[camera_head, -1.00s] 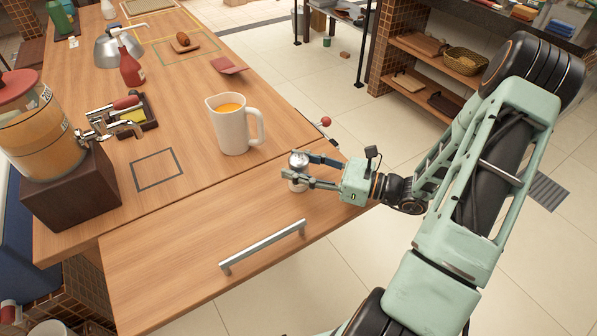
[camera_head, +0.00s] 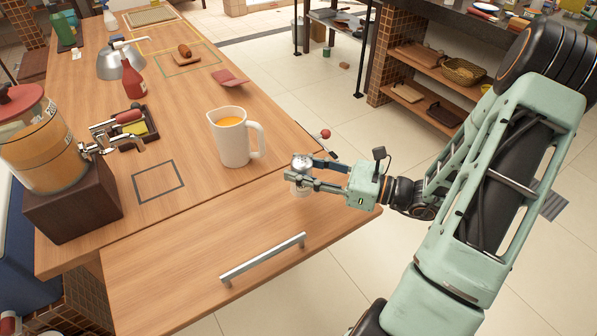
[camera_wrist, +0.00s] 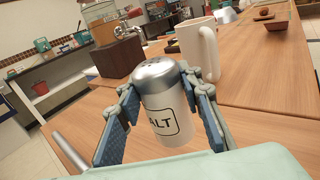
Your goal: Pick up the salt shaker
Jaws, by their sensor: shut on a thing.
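The salt shaker (camera_wrist: 166,100) is a white cylinder with a silver perforated top and a label reading "ALT" in the wrist view. In the head view the salt shaker (camera_head: 301,163) is at the right end of the wooden counter, partly hidden by a finger. My gripper (camera_head: 313,173) is shut on it, with one finger on each side. In the wrist view my gripper (camera_wrist: 166,118) has its blue pads against both sides of the shaker, which stands upright between them. I cannot tell for certain whether its base touches the counter.
A white pitcher (camera_head: 230,140) with orange liquid stands close behind the shaker. A metal bar handle (camera_head: 263,259) lies along the front panel. A dispenser (camera_head: 45,150) on a dark block stands at left. A dark square outline (camera_head: 159,181) marks bare counter.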

